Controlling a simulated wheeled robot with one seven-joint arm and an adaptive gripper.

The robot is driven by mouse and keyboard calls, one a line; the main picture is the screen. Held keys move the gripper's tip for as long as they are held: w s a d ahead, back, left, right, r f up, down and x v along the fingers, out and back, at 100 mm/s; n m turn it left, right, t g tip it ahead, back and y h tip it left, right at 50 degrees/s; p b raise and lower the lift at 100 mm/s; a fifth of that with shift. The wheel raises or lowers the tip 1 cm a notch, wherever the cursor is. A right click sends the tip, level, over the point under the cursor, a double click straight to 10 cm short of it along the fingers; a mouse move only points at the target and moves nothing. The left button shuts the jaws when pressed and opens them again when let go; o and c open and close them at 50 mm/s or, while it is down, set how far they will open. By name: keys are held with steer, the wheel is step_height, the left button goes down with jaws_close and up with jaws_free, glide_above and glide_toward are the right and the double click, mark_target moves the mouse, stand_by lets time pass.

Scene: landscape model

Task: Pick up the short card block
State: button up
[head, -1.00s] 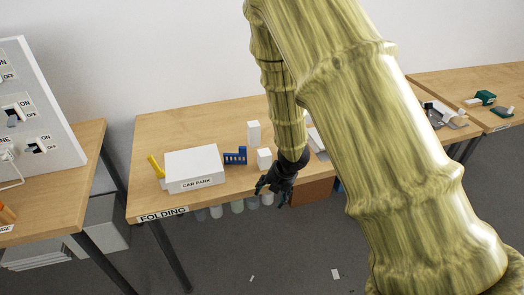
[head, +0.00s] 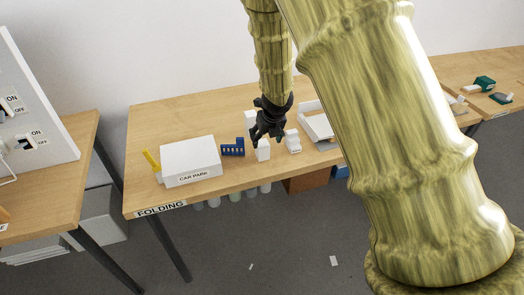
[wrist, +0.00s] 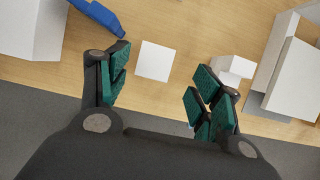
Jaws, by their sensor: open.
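The short card block (head: 263,151) is a small white block standing on the folding table near its front edge, right of a blue piece. In the wrist view the white square top of a block (wrist: 155,61) shows between and just beyond the fingertips. My gripper (head: 266,134) is open and empty, just above and behind the short block in the head view. Its green-padded fingers (wrist: 158,82) are spread on either side in the wrist view. A taller white block (head: 250,118) stands behind, partly hidden by my gripper.
The white CAR PARK box (head: 190,160) and blue piece (head: 233,148) stand to the left. A small white stepped piece (head: 293,141) and a white tray (head: 318,128) stand close on the right. The table's front edge is near.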

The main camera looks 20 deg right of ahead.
mark_target(262, 143)
steer(key=x, duration=0.4)
steer(key=shift+s+a, duration=0.1)
steer(key=shift+a, duration=0.25)
steer(key=shift+w+f, duration=0.3)
steer(key=shift+f, duration=0.25)
steer(key=c, duration=0.8)
